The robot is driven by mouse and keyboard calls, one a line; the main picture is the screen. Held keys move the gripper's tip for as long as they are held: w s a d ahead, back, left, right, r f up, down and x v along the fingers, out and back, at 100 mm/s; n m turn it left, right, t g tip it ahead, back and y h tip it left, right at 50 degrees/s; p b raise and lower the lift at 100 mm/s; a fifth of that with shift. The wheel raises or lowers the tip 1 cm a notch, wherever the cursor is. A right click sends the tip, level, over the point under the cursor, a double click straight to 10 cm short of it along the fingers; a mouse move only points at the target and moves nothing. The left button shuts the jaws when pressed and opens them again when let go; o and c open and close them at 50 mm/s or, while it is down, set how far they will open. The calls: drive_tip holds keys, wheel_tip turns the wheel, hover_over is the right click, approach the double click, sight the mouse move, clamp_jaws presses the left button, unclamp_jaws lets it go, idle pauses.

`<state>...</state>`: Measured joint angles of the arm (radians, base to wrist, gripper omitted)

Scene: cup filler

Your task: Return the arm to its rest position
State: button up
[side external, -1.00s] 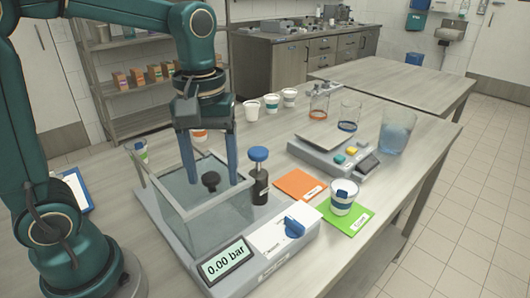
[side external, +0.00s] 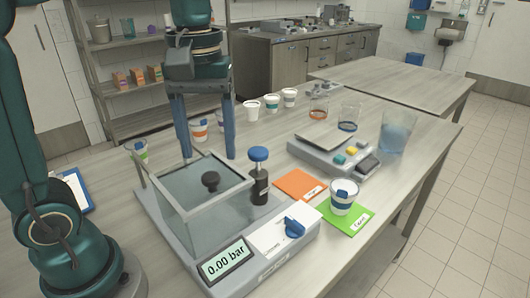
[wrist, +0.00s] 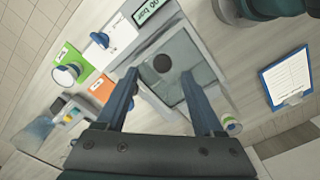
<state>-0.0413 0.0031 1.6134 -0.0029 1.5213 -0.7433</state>
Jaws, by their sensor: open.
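My gripper (side external: 207,157) is open and empty, with its two blue fingers pointing down above the back of the cup filler (side external: 165,224). The filler has a clear-walled chamber with a black knob (side external: 211,181) on its lid, a display reading 0.00 bar (side external: 225,261) and a blue dial (side external: 294,227). In the wrist view, the open fingers (wrist: 162,92) straddle the chamber and its black knob (wrist: 162,63).
A cup with a blue band (side external: 342,197) stands on the green card (side external: 347,222); an orange card (side external: 299,184) lies beside it. A blue-capped plunger (side external: 258,155), a scale (side external: 330,150), a glass beaker (side external: 394,133), several cups and a clipboard (side external: 75,190) surround the filler.

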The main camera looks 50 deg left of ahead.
drive_tip(key=shift+r, duration=0.25)
drive_tip(key=s+f+m+t, duration=0.1)
drive_tip(key=s+m, duration=0.1)
drive_tip(key=s+f+m+t, duration=0.2)
drive_tip(key=m, duration=0.1)
drive_tip(key=s+d+f+m+t, duration=0.1)
drive_tip(key=s+m+t, duration=0.1)
drive_tip(key=s, duration=0.1)
drive_tip(key=shift+f+m, duration=0.3)
drive_tip(key=shift+f, duration=0.05)
drive_tip(key=shift+w+f+m, duration=0.1)
drive_tip(key=shift+f+m, duration=0.2)
drive_tip(key=shift+m, duration=0.1)
drive_tip(key=shift+w+a+r+m+t, duration=0.1)
drive_tip(key=shift+w+r+m+t, duration=0.05)
drive_tip(key=shift+w+m+t, duration=0.15)
drive_tip(key=shift+c, duration=0.3)
